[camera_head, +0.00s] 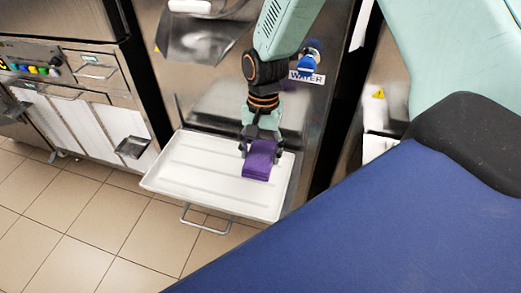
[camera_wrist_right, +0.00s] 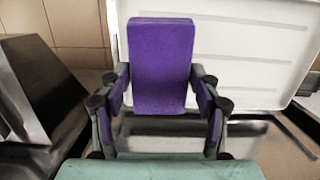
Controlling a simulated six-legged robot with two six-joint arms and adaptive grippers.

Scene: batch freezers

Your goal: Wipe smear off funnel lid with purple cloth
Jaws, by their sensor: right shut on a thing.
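The purple cloth (camera_head: 259,165) is a folded block held in my right gripper (camera_head: 262,143), which is shut on it above the white tray. In the right wrist view the cloth (camera_wrist_right: 163,65) stands out between the two fingers of my right gripper (camera_wrist_right: 161,95). A steel funnel-like chute (camera_head: 203,38) is on the machine front at the top of the head view; I cannot tell which part is its lid. I see no clear smear on it. My left gripper is not in view.
The white tray (camera_head: 172,180) sticks out low from the machine front, with a metal handle (camera_head: 205,222) below it. A blue-handled tap (camera_head: 313,50) is beside the WATER label (camera_head: 307,77). A counter unit with coloured knobs (camera_head: 55,70) stands left. Tiled floor lies open at lower left.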

